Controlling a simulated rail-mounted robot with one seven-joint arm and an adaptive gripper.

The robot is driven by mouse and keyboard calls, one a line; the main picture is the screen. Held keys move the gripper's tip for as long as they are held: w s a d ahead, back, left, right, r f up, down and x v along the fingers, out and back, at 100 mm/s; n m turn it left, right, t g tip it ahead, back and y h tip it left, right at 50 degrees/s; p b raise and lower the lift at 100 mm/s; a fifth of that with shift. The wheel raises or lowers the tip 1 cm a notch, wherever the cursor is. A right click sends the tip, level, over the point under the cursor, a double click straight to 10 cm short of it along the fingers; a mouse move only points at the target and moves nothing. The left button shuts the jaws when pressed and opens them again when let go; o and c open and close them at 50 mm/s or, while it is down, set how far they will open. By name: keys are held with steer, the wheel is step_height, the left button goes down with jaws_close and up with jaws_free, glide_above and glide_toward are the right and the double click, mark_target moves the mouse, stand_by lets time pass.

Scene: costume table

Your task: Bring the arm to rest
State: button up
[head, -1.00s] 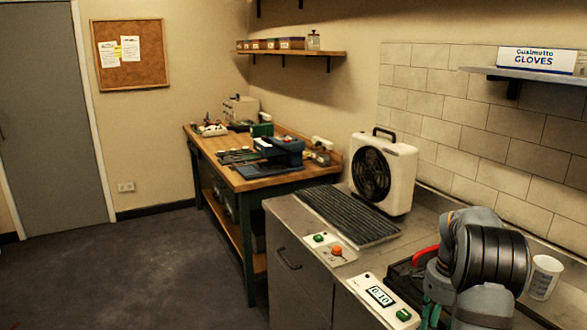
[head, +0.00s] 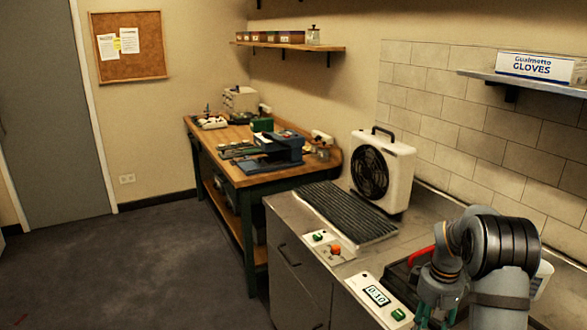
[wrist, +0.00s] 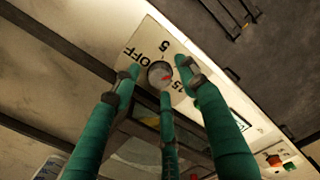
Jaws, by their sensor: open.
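In the head view my gripper (head: 435,305) is at the lower right, pointing down over the counter beside the white display panel (head: 377,296). My arm hides part of the counter there.
The metal counter (head: 285,228) holds a black ribbed mat (head: 345,212), a white fan unit (head: 383,172) and a panel with an orange knob (head: 336,249). A red handle (head: 419,256) and a white cup (head: 543,275) are close to my arm. A wooden workbench (head: 247,177) stands behind.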

steer(key=n+p, duration=0.1)
steer(key=n, duration=0.3)
stand_by(0.4)
